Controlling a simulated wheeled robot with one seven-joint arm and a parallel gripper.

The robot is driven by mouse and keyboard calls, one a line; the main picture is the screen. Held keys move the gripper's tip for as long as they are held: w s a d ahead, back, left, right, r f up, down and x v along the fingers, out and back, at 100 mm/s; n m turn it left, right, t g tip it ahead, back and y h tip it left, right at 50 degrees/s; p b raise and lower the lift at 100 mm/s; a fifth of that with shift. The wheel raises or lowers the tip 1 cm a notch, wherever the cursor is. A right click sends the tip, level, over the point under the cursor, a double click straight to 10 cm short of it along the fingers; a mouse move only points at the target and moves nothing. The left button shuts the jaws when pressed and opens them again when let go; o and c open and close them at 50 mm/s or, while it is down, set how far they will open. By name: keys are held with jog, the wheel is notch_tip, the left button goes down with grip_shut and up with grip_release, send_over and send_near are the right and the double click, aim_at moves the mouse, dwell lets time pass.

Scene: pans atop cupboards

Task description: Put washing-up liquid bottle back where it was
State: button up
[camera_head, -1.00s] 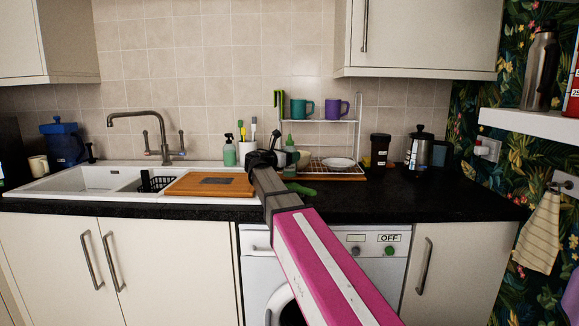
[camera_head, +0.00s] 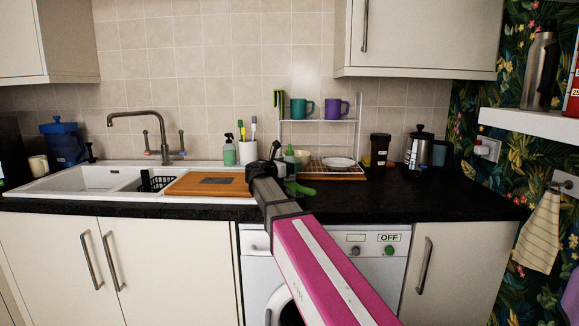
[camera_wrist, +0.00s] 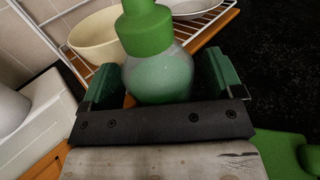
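The washing-up liquid bottle, with a green cap and a see-through green body, is upright between the two fingers of my gripper (camera_wrist: 158,78) in the wrist view. The bottle's body (camera_wrist: 158,72) appears to touch both green-padded fingers. In the head view my gripper (camera_head: 277,168) is over the worktop, just right of the chopping board and in front of the dish rack. Only the bottle's upper part (camera_head: 289,151) shows there, beside the gripper. Its base is hidden in both views, so I cannot tell whether it touches the worktop.
A cream bowl (camera_wrist: 97,38) and wire dish rack (camera_head: 335,170) stand close behind the bottle. A flat green object (camera_head: 300,188) lies just right of my gripper. A soap dispenser (camera_head: 229,154) and white brush holder (camera_head: 247,153) stand to the left. Black worktop (camera_head: 400,197) is clear at right.

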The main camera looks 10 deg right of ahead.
jog(key=shift+r, duration=0.1)
jog(key=v, duration=1.2)
dwell(0.5)
